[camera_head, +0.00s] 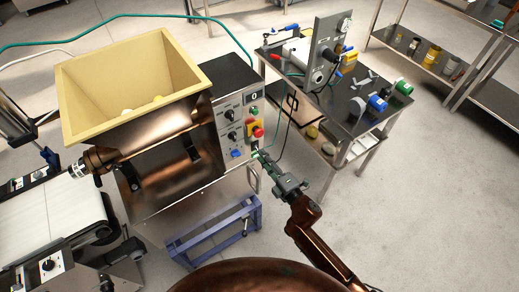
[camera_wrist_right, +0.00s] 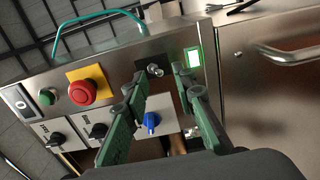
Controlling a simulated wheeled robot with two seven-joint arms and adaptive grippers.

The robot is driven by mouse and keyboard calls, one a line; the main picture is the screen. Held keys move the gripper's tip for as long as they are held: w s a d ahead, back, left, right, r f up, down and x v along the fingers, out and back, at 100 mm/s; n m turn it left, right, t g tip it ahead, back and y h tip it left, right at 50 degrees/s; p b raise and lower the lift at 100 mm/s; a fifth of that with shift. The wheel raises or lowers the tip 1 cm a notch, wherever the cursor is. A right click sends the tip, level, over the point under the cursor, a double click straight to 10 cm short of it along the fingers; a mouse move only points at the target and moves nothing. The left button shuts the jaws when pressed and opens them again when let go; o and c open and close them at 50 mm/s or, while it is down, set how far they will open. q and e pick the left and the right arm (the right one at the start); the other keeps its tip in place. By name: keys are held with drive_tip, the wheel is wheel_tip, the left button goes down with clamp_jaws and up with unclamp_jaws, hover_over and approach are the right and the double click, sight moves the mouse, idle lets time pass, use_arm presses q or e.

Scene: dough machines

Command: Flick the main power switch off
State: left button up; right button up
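The control panel (camera_head: 232,123) is on the front of the steel dough machine. In the right wrist view, a small metal toggle switch (camera_wrist_right: 155,70) sits on it beside a lit green lamp (camera_wrist_right: 193,58); I take this toggle as the main power switch. A blue knob (camera_wrist_right: 151,122) sits nearby. My right gripper (camera_head: 258,156) is at the panel's lower right corner. In the wrist view the right gripper (camera_wrist_right: 159,76) is open, its fingers either side of the toggle. Contact and the lever's position cannot be told. My left gripper is not in view.
A red emergency button (camera_wrist_right: 83,92) on a yellow plate, a green button (camera_wrist_right: 47,97) and black knobs (camera_wrist_right: 97,131) share the panel. A cream hopper (camera_head: 134,79) tops the machine. A blue frame (camera_head: 215,232) stands below it. A cluttered steel table (camera_head: 340,95) is at right.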

drive_tip(key=p+v, duration=0.1)
drive_tip(key=v, duration=0.4)
drive_tip(key=shift+s+d+r, duration=0.1)
drive_tip(key=shift+s, duration=0.1)
idle(0.4)
drive_tip(key=v, duration=1.2)
drive_tip(key=shift+w, duration=0.1)
